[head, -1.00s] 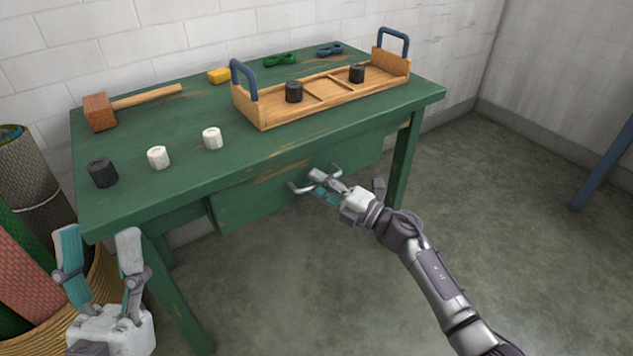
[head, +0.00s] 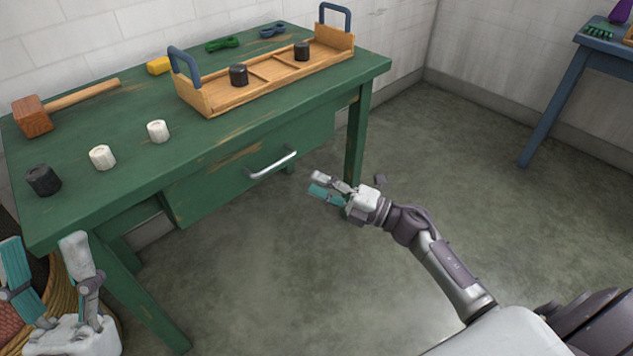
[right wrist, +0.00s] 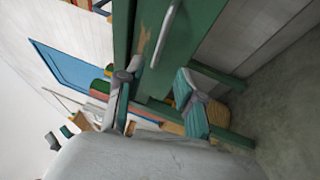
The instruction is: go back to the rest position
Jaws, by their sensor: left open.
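My left gripper (head: 50,268) is open and empty at the lower left, in front of the green table's near corner. My right gripper (head: 328,187) is open and empty above the floor, right of the drawer handle (head: 272,164) and apart from it. Its spread fingers also show in the right wrist view (right wrist: 158,105), with nothing between them. On the green table (head: 130,110) stand a dark skein (head: 43,180) and two white skeins (head: 102,157) (head: 157,131). Two dark skeins (head: 239,75) (head: 302,52) stand in the wooden tray (head: 212,108).
A mallet (head: 34,117), a yellow block (head: 159,65), a green bundle (head: 222,44) and a blue bundle (head: 272,30) lie on the table. A basket (head: 62,297) stands by my left gripper. A blue table (head: 545,115) is at the right. The floor between is clear.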

